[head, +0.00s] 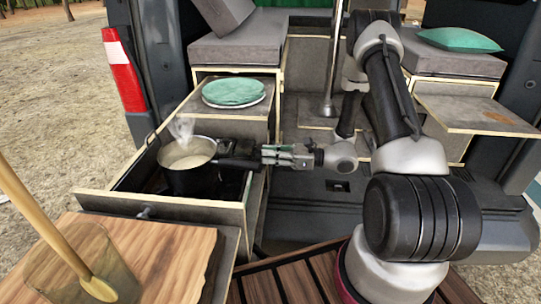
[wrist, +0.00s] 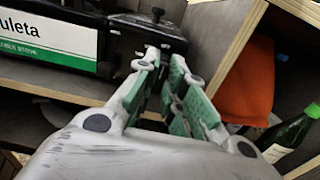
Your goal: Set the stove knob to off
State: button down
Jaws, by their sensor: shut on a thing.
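The stove (head: 230,184) is a black burner in the pulled-out drawer, with a steaming pot (head: 188,157) on it. The pot's dark handle points right, towards my gripper (head: 266,155). In the wrist view, the black stove end (wrist: 146,35) lies just beyond my gripper (wrist: 164,56). My fingers are closed around a small dark part at the stove's end, apparently the stove knob. It is mostly hidden between the fingertips, so I cannot read its setting. No flame shows.
Drawer walls (head: 160,204) surround the stove. A wooden worktop (head: 165,250) with a glass jar (head: 85,265) is at the front left. A green plate (head: 233,92) rests on the counter behind. In the wrist view, an orange item (wrist: 247,85) and green bottle (wrist: 285,137) are at right.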

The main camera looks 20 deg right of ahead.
dwell(0.3)
jog(key=c, duration=1.5)
grip_release()
jog(key=v, duration=1.2)
jog(key=shift+f, duration=0.15)
